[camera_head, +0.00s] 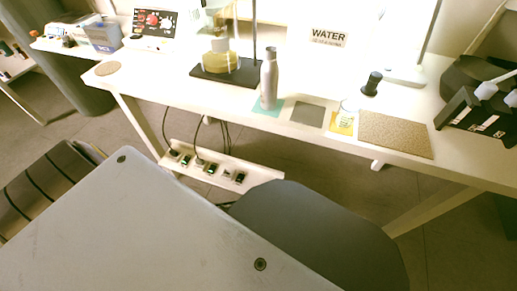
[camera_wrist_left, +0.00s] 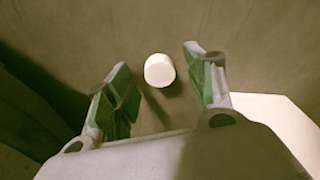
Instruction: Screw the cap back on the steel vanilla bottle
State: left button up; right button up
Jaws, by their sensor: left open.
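A steel bottle (camera_head: 269,85) stands upright on a teal mat (camera_head: 258,108) near the front edge of the white table. Its narrow neck points up; whether it wears a cap is too small to tell. My left gripper (camera_wrist_left: 160,85) shows only in its wrist view, with its green-padded fingers wide apart. A small pale cylinder (camera_wrist_left: 159,70), perhaps the cap, shows between the fingertips, touching neither, over a grey-brown surface. I cannot tell its height above that surface. My right gripper is in neither view.
A grey square mat (camera_head: 307,114), a yellow mat (camera_head: 341,128) with a small glass, and a cork mat (camera_head: 396,135) lie right of the bottle. A stand (camera_head: 228,73) with a flask is behind left. A dark stopper-like piece (camera_head: 372,83) stands behind right. A power strip (camera_head: 222,172) hangs below.

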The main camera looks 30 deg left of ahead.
pick_arm(q)
jog(key=shift+f, duration=0.25)
jog(key=shift+c, duration=0.4)
jog(key=c, duration=0.7)
